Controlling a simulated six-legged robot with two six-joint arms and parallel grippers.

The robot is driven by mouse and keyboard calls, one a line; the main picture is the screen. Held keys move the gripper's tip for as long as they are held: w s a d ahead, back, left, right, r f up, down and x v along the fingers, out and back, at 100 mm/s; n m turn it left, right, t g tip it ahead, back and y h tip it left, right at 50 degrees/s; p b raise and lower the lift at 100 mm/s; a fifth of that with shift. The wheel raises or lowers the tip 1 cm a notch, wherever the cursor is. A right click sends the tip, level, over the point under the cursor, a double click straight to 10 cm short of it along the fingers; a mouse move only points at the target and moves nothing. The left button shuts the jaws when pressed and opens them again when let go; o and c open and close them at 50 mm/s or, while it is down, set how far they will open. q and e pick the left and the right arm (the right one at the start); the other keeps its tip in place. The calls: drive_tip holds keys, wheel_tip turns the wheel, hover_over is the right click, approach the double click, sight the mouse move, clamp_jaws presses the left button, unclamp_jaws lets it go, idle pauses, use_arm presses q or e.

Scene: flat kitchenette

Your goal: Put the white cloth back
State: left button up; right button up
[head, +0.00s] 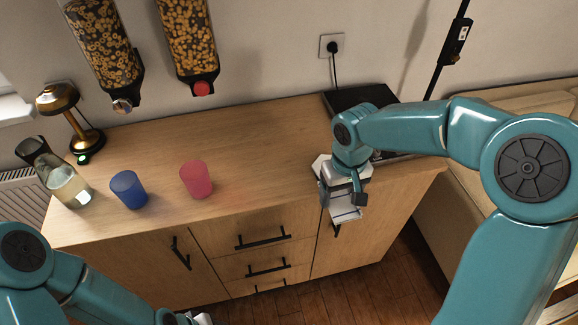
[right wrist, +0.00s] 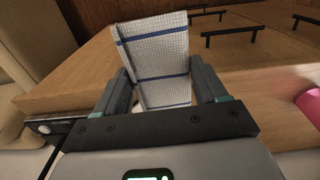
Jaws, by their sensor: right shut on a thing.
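The white cloth (head: 346,213) has thin blue stripes and a woven texture. It hangs from my right gripper (head: 343,190) at the front right edge of the wooden cabinet top. In the right wrist view the cloth (right wrist: 152,50) is pinched between the two dark fingers of my right gripper (right wrist: 162,82), and its wider part spreads out beyond them. My left gripper (head: 188,318) only just shows at the bottom edge of the head view; its jaws are cut off.
On the cabinet top (head: 250,150) stand a pink cup (head: 196,180), a blue cup (head: 129,190), a glass carafe (head: 66,184) and a brass lamp (head: 72,118). A black appliance (head: 358,97) sits behind my right arm. Two cereal dispensers (head: 188,40) hang above. The counter's middle is clear.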

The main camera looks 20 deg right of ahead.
wheel_tip(320, 180, up, 24)
drive_tip(key=w+a+p, duration=0.1)
drive_tip(key=a+p, duration=0.1)
drive_tip(key=p, duration=0.5)
drive_tip(key=shift+w+a, duration=0.2)
drive_tip(key=shift+w, duration=0.1)
